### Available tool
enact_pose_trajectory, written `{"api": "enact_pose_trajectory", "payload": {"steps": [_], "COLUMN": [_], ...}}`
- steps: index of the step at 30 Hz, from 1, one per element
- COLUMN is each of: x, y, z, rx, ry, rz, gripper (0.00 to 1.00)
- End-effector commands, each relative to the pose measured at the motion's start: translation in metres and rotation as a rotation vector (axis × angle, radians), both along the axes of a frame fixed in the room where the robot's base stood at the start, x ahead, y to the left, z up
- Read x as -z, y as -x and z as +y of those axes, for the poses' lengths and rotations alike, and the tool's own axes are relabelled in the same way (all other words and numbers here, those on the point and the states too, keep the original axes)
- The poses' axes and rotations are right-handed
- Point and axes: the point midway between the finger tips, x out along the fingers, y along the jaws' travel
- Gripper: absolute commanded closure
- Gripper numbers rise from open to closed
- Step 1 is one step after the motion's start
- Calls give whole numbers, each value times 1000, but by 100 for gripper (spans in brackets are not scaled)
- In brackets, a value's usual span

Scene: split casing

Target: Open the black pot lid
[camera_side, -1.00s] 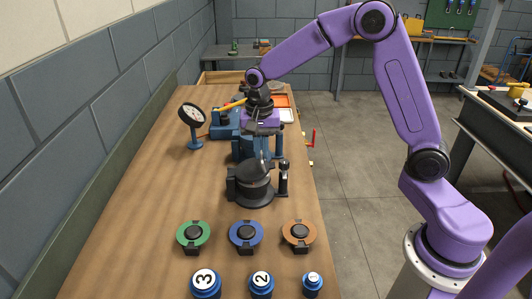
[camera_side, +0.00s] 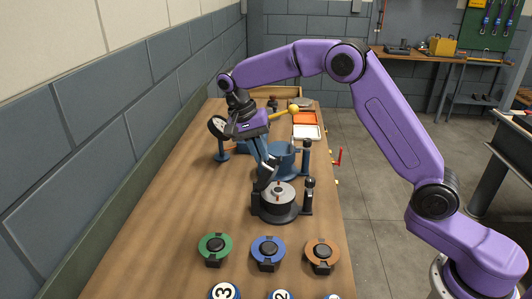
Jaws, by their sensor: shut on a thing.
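The black pot (camera_side: 278,207) stands on the bench, with a light grey round top and a small reddish spot at its centre showing. A short black post with a knob (camera_side: 309,190) stands at its right side. My gripper (camera_side: 262,160) leans down from the upper left, just above the pot's left rear edge. It is shut on a dark piece (camera_side: 266,173), which looks like the black lid tilted up; its full outline is hard to make out. Whether this piece still touches the pot cannot be told.
A blue pot (camera_side: 284,160) with a post stands close behind. Green (camera_side: 215,246), blue (camera_side: 268,250) and orange (camera_side: 322,252) round pieces sit in front, with numbered blue knobs nearer. A dial gauge (camera_side: 217,127) stands at the rear left. Bench at left is clear.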

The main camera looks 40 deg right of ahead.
Motion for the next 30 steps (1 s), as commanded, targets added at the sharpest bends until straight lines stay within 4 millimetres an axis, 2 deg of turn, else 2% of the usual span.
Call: {"api": "enact_pose_trajectory", "payload": {"steps": [1,16,17,18,19,30], "x": [7,8,8,7,7,4], "y": [0,1,1,1,1,0], "z": [6,9,9,9,9,7], "rx": [-9,-14,-14,-14,-14,-8], "ry": [-7,-7,-7,-7,-7,-5], "rz": [7,14,14,13,13,9], "gripper": [100,100,83,70,64,64]}}
